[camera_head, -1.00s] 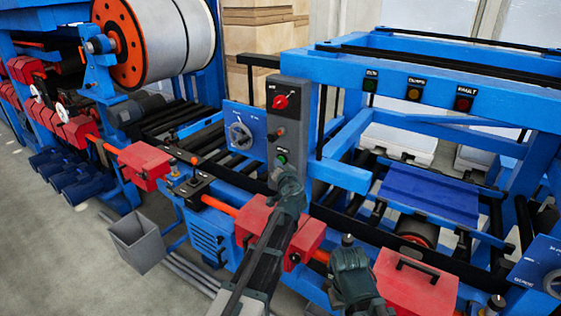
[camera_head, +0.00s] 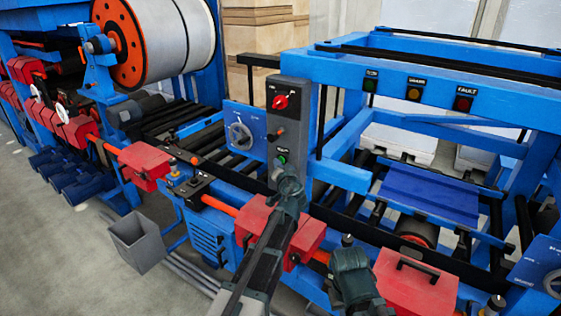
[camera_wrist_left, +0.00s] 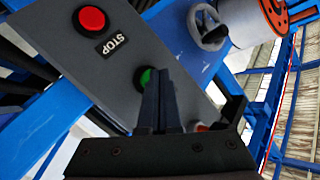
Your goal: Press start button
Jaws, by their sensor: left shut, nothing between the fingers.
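A grey control panel (camera_head: 291,92) stands upright on the blue machine. Its green button (camera_head: 282,159) shows just above my left gripper (camera_head: 285,174) in the head view. In the left wrist view the panel appears upside down. There the green button (camera_wrist_left: 145,80) is partly hidden behind the fingers of my left gripper (camera_wrist_left: 159,72). The fingers are shut and empty, with their tips over the button's edge. I cannot tell whether they touch it. A red button (camera_wrist_left: 91,19) with a STOP label sits farther along the panel.
Red boxes (camera_head: 145,163) and blue frame beams surround the panel. A grey bin (camera_head: 138,241) stands on the floor.

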